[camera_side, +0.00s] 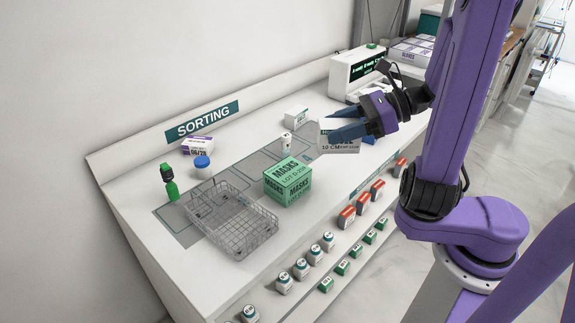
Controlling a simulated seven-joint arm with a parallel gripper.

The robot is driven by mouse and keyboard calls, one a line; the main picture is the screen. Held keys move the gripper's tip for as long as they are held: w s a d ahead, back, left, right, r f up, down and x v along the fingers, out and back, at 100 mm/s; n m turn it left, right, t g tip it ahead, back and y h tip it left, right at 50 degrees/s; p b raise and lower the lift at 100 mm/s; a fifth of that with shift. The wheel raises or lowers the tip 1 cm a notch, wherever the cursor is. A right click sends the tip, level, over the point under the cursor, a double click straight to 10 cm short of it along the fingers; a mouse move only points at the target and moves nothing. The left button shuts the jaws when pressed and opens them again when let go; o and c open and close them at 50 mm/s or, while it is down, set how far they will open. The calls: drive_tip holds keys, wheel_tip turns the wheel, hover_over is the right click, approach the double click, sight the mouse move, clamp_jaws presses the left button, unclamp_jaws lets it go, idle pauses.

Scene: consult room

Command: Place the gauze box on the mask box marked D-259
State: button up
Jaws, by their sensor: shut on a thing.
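A white gauze box (342,147) with dark print reading "10 CM" is between the dark blue fingers of my gripper (333,126). The fingers are shut on it and hide part of its upper side. I cannot tell whether its underside is clear of the counter. A green mask box (288,183) marked "MASKS", with a lot mark that looks like D-259, stands on the counter to the left of my gripper and nearer the camera. Its top shows bare, and my gripper is apart from it.
A wire basket (231,222) stands just left of the mask box. A small white bottle (286,143) and a white carton (296,115) stand behind it. A blue-capped jar (202,166) and green bottle (169,184) are farther left. Small bottles and boxes line the lower front shelf.

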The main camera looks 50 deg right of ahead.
drive_tip(key=w+f, duration=0.3)
drive_tip(key=w, duration=0.1)
drive_tip(key=w+f, duration=0.3)
drive_tip(key=w, duration=0.2)
drive_tip(key=w+a+f, duration=0.1)
drive_tip(key=w+f, duration=0.2)
drive_tip(key=w, duration=0.1)
drive_tip(key=shift+w+f, duration=0.25)
drive_tip(key=shift+f, duration=0.1)
drive_tip(key=shift+w+f, duration=0.1)
drive_tip(key=shift+f, duration=1.55)
drive_tip(key=shift+f, duration=0.1)
drive_tip(key=o, duration=1)
drive_tip(key=shift+o, duration=0.2)
